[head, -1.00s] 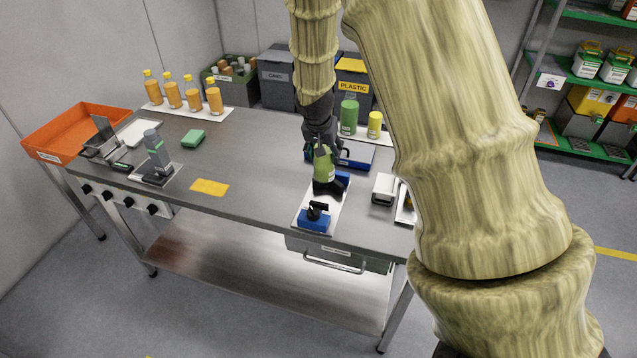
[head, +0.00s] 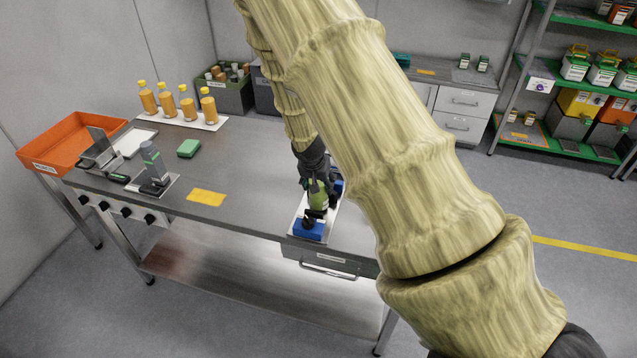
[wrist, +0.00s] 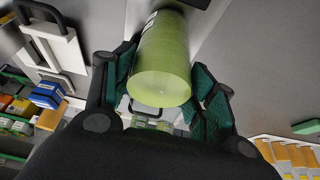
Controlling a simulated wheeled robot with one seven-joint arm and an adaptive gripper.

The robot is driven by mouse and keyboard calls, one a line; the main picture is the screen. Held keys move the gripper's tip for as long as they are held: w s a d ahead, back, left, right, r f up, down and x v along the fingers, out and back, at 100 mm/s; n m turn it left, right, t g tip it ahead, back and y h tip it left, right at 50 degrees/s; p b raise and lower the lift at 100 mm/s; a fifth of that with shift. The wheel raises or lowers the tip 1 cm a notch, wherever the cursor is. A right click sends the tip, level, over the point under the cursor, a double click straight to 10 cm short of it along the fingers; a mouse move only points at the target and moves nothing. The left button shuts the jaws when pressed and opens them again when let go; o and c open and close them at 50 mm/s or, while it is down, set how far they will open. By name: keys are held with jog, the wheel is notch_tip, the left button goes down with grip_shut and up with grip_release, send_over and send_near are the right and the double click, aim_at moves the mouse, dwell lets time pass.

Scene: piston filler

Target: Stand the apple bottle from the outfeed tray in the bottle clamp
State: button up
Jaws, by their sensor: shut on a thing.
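The green apple bottle (head: 318,194) is upright in my gripper (head: 317,182), over the bottle clamp. In the wrist view the bottle (wrist: 162,62) sits between the dark teal fingers of my gripper (wrist: 160,88), which is shut on it. The bottle clamp has a blue block with a black knob in front (head: 307,230) and more blue behind the bottle, on a white base plate (head: 327,229). The bottle's lower end lies between these parts in the picture; I cannot tell whether it touches the plate. My arm hides part of the area behind the clamp.
Several orange bottles (head: 187,108) stand on a white tray (head: 222,123) at the back left. A grey device (head: 153,163), a green sponge (head: 189,148) and a yellow mark (head: 206,197) lie on the bench. An orange tray (head: 60,145) is at the far left. The bench middle is clear.

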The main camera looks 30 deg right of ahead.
jog(key=shift+s+f, duration=0.1)
jog(key=shift+f, duration=0.15)
jog(key=shift+f, duration=0.15)
jog(key=o, duration=1.3)
jog(key=shift+o, duration=0.2)
